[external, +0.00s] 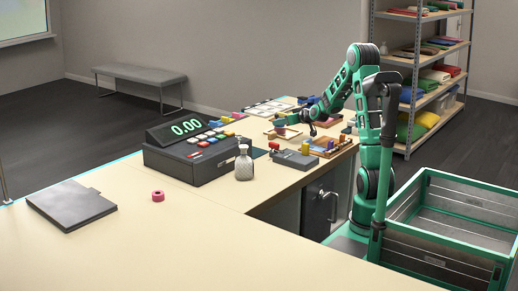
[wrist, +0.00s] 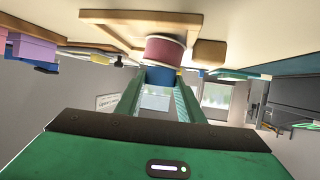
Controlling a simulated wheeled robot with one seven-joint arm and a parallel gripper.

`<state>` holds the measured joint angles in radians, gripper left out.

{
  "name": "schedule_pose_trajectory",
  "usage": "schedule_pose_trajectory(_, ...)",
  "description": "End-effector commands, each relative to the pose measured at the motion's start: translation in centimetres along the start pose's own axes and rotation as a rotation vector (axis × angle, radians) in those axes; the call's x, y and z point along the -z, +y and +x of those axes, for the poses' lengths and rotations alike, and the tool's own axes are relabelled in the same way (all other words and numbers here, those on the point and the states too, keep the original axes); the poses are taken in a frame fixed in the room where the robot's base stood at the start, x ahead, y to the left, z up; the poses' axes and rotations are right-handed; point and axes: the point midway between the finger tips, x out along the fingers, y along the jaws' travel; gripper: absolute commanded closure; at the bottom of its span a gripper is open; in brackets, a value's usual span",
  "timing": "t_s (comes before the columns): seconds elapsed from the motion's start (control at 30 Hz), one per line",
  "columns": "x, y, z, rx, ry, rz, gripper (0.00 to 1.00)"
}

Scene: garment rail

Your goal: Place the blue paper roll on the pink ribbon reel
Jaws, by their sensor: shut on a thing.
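The wrist view looks upside down, with the table at the top. My gripper (wrist: 160,85) has its two green fingers on either side of the blue paper roll (wrist: 161,76) and is shut on it. The pink ribbon reel (wrist: 165,50), with pale rims, is on the table side of the roll, directly in line with it. The two appear to touch or nearly touch; I cannot tell if any gap is left. In the external view my arm reaches over the far part of the counter, and the roll and reel are too small there to make out clearly.
A wooden frame (wrist: 105,20) and a wooden block (wrist: 208,54) are close to the reel. A purple box (wrist: 34,49) is farther off. The counter also holds a register (external: 190,150), a glass bottle (external: 244,163) and a pink ring (external: 158,196). The near counter is mostly clear.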

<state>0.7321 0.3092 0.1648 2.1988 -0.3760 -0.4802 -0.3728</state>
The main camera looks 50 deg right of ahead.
Motion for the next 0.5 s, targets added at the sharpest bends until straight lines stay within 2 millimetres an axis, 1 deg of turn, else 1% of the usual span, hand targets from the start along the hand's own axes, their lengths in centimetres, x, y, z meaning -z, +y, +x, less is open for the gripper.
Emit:
schedule_pose_trajectory(0.3, -0.25, -0.05, 0.11, 0.001, 0.0, -0.001, 0.87)
schedule_pose_trajectory(0.33, -0.25, -0.05, 0.11, 0.001, 0.0, -0.001, 0.61)
schedule_pose_trajectory(0.4, -0.23, -0.05, 0.1, 0.0, 0.0, -0.001, 0.47)
schedule_pose_trajectory(0.5, -0.22, -0.05, 0.1, 0.0, 0.0, -0.001, 0.47)
